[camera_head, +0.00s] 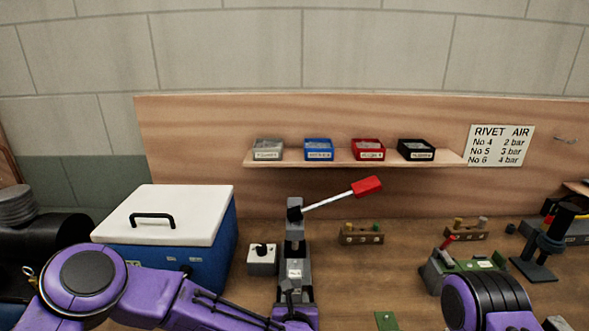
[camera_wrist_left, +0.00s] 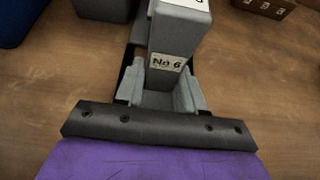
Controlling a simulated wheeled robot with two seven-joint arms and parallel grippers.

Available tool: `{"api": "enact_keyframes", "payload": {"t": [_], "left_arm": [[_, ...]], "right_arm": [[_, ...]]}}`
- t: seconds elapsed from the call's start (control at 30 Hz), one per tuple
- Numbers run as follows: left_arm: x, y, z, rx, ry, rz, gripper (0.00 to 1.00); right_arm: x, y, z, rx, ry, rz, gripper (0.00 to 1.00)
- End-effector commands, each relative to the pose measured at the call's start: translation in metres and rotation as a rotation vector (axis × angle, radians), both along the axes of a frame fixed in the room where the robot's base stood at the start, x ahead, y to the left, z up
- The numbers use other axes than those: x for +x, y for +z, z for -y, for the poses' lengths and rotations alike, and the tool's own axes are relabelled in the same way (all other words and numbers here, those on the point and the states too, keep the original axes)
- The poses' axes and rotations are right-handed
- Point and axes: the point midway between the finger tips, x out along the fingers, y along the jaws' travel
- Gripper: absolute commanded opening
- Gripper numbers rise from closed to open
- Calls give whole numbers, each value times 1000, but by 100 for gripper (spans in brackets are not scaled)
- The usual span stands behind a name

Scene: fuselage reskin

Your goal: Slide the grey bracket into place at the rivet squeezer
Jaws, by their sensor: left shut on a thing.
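The rivet squeezer (camera_head: 295,228) stands upright on the bench in the middle of the head view. Its lever ends in a red handle (camera_head: 367,187) raised to the right. My left gripper (camera_head: 295,287) is low in front of the squeezer, shut on the grey bracket (camera_head: 295,268). In the left wrist view the grey bracket (camera_wrist_left: 178,45) shows as a grey block with a "No 6" label, just beyond the dark gripper edge.
A blue cooler (camera_head: 165,225) with a white lid stands left of the squeezer, a small knobbed box (camera_head: 262,260) between them. Wooden rivet blocks (camera_head: 361,235) and a green-topped fixture (camera_head: 470,268) are to the right. A shelf (camera_head: 350,158) carries several bins.

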Motion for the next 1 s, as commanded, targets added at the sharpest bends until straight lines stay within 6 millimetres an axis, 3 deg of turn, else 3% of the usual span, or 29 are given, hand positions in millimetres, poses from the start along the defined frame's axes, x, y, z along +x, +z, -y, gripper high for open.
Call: {"api": "enact_keyframes", "payload": {"t": [0.67, 0.7, 0.73, 1.0], "left_arm": [[17, 1, 0, -1, 0, 1, 2], [17, 1, 0, -1, 0, 1, 45], [17, 1, 0, -1, 0, 1, 53], [16, 0, 0, 0, 0, 0, 53]], "right_arm": [[0, -6, 0, 0, 0, 0, 43], [0, -6, 0, 0, 0, 0, 43], [0, -6, 0, 0, 0, 0, 43], [0, -6, 0, 0, 0, 0, 43]]}}
